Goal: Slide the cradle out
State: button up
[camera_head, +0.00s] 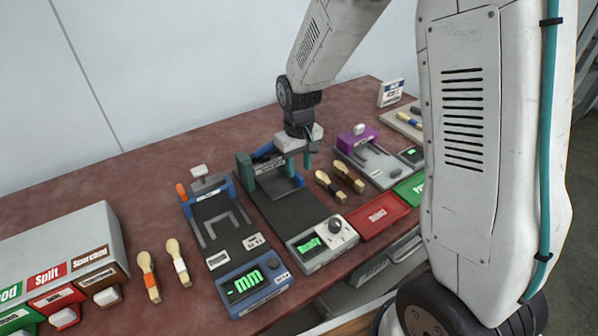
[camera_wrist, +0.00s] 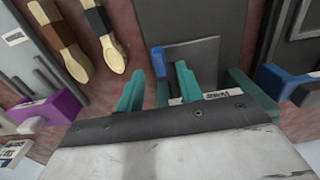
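The middle press station stands on the table with a dark base (camera_head: 281,212) and a teal post (camera_head: 245,168). A thin grey plate, apparently the cradle (camera_wrist: 203,52), lies flat in it. An upright blue tab (camera_wrist: 158,60) stands at the plate's near-left corner in the wrist view. My gripper (camera_head: 300,163) hangs over the right side of this station. In the wrist view its two teal fingers (camera_wrist: 158,74) are apart, one on each side of the blue tab in the picture. I cannot tell whether either finger touches the tab. The gripper partly hides the press head.
A blue-framed station (camera_head: 222,222) stands left, a purple-topped one (camera_head: 357,138) right. Two spoons lie beside the middle station, one dark-banded (camera_wrist: 103,35). A red tray (camera_head: 378,215) and a dial box (camera_head: 322,243) sit in front. Labelled bins (camera_head: 60,265) stand far left.

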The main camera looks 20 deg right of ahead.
jog(key=shift+f, duration=1.4)
